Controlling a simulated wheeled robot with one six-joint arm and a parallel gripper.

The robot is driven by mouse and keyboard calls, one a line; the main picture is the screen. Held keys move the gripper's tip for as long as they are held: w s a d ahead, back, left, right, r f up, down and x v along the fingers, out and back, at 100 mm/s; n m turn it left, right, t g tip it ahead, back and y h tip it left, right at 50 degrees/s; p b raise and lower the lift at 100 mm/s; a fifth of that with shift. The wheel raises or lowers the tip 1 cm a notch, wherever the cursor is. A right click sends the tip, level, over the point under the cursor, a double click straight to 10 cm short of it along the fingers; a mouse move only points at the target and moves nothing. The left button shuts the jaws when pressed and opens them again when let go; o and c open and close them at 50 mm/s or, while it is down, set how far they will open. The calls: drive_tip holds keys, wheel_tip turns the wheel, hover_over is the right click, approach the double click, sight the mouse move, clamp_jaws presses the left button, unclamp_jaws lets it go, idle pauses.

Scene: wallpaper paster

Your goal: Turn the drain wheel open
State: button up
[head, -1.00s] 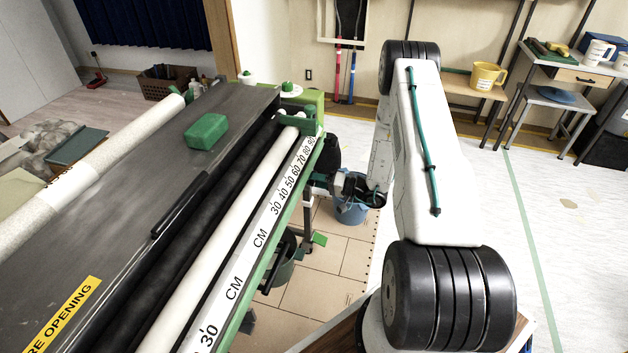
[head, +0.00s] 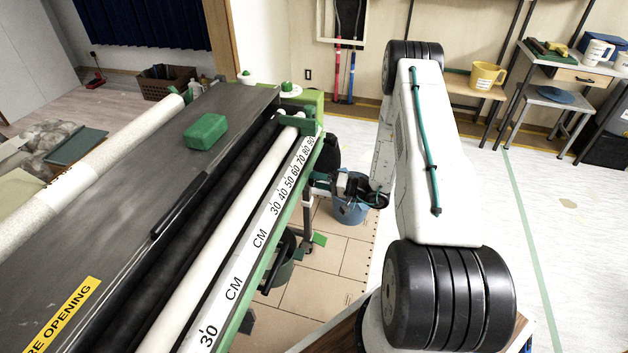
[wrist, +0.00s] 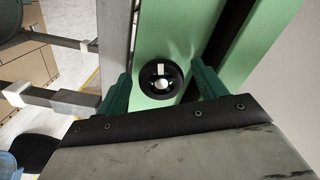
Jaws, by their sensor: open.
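The drain wheel (wrist: 162,81) is a small dark round wheel with a pale knob and a pale mark, on a light green panel (wrist: 178,28) of the machine. In the wrist view it lies between the two dark green fingers of my gripper (wrist: 160,74). The fingers are apart, one on each side of the wheel. I cannot tell whether either touches it. In the head view my gripper (head: 335,184) is small beside the machine's right end, and the wheel cannot be made out there.
The pasting machine (head: 190,215) fills the left, with a green block (head: 206,131) on its lid. A blue bucket (head: 350,210) stands on the floor below my gripper. Metal bars (wrist: 60,100) lie left of the fingers. The floor at the right is open.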

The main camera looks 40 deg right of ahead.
drive_tip(key=v, duration=0.6)
drive_tip(key=shift+s+d, duration=0.3)
